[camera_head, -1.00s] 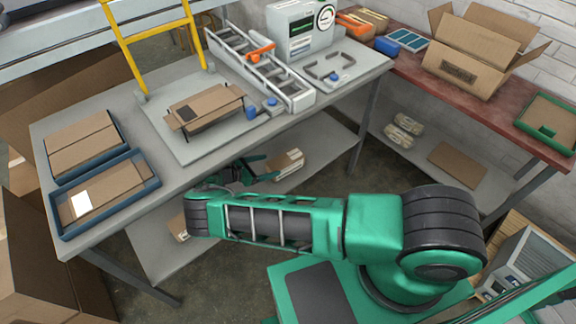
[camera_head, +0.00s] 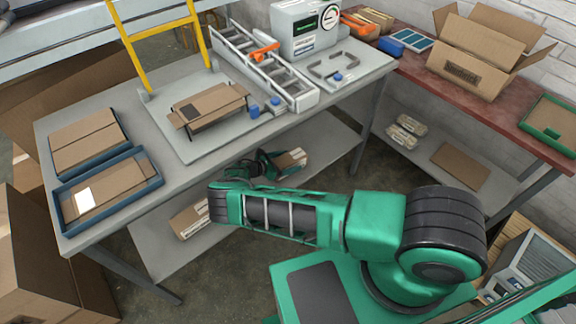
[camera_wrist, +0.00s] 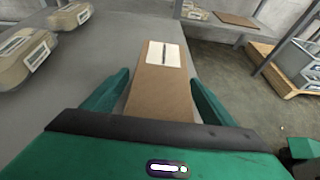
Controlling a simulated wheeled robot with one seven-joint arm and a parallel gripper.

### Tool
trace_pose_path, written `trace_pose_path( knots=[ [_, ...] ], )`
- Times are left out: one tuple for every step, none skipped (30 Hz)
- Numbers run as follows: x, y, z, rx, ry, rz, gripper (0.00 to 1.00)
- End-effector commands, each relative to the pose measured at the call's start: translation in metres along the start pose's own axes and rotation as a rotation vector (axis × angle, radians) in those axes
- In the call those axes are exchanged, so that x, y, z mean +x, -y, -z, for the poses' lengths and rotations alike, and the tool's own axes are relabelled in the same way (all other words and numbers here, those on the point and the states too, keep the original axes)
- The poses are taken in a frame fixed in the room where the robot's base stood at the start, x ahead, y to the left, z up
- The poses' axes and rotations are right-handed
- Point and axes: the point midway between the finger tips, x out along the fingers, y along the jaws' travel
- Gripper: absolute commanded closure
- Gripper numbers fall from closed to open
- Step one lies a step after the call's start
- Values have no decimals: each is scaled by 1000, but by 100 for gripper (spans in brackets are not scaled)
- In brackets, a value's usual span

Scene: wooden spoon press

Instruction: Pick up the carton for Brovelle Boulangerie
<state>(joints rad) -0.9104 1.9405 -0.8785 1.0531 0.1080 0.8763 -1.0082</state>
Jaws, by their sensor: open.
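A brown carton (camera_wrist: 158,98) with a white label (camera_wrist: 165,54) lies on the lower shelf; the label's text is too small to read. In the head view the same carton (camera_head: 291,161) is partly hidden by my gripper (camera_head: 266,166). In the wrist view my gripper (camera_wrist: 158,80) is open, with one green finger on each side of the carton. I cannot tell whether the fingers touch it. Another labelled carton (camera_head: 189,220) lies on the lower shelf at the left, partly hidden by my arm.
Pale packages (camera_wrist: 25,58) lie on a grey surface at left in the wrist view. The table (camera_head: 190,172) above the shelf holds blue trays (camera_head: 68,218), a flat carton and a roller track (camera_head: 262,68). A table leg (camera_head: 366,125) stands right of the gripper.

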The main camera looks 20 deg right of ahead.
Motion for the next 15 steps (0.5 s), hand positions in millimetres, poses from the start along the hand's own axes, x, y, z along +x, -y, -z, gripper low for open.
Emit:
trace_pose_path(
  knots=[
    [0,0,0,0,0,-1,22],
    [0,0,0,0,0,-1,22],
    [-1,0,0,0,0,-1,22],
    [-1,0,0,0,0,-1,22],
    [-1,0,0,0,0,-1,27],
    [-1,0,0,0,0,-1,36],
    [-1,0,0,0,0,-1,43],
    [-1,0,0,0,0,0,51],
    [-1,0,0,0,0,0,60],
    [-1,0,0,0,0,0,67],
    [-1,0,0,0,0,0,74],
    [-1,-1,-1,1,1,-1,75],
    [-1,-1,-1,1,1,-1,75],
    [-1,-1,-1,1,1,-1,75],
    [-1,-1,-1,1,1,-1,75]
  ],
)
